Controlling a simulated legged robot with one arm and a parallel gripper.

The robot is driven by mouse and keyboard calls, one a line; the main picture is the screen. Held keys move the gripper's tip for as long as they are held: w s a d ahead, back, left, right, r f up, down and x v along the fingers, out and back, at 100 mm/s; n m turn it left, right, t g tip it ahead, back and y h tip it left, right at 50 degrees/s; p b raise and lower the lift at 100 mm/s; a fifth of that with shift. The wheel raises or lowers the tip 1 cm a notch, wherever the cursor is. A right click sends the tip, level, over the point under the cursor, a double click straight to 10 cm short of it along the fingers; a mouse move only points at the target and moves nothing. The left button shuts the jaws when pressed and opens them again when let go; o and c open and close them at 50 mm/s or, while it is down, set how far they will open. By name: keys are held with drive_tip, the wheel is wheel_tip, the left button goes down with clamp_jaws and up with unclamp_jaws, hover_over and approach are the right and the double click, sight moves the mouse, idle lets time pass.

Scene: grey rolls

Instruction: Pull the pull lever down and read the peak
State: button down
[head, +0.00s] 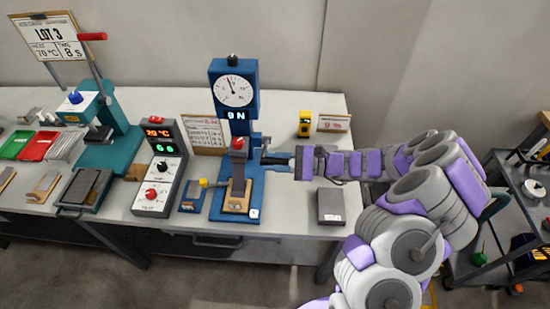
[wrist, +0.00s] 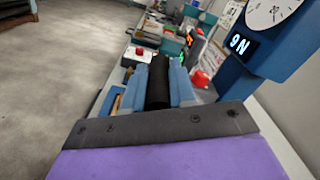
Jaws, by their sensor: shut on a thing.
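The blue pull tester has a round white dial (head: 234,91) and a small display (head: 237,115) below it. The display seems to read 0 N in the head view but 9 N in the wrist view (wrist: 239,44), so I cannot tell the value. The pull lever's black grip (wrist: 158,85) lies between my gripper's two blue fingers, and my gripper (head: 284,161) is shut on it at the tester's right side. A grey clamp with a red top (head: 238,145) and a wooden block (head: 237,198) are on the tester. The lever's inner end is hard to make out.
A control box (head: 160,165) with lit readouts stands left of the tester. A teal press (head: 105,140) with a red-handled lever is farther left. A grey box (head: 330,205) and a yellow device (head: 304,124) are near my arm. A cart (head: 520,200) stands at right.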

drive_tip(key=shift+s+f, duration=0.1)
drive_tip(key=shift+f, duration=0.2)
drive_tip(key=c, duration=1.4)
unclamp_jaws()
drive_tip(key=o, duration=0.5)
drive_tip(key=shift+r, duration=0.1)
drive_tip(key=d+p, duration=0.1)
drive_tip(key=d, duration=0.4)
drive_tip(key=d+p, duration=0.1)
drive_tip(key=d, duration=0.5)
drive_tip(key=d+p, duration=0.1)
drive_tip(key=d, duration=0.5)
drive_tip(key=shift+s+d, duration=0.25)
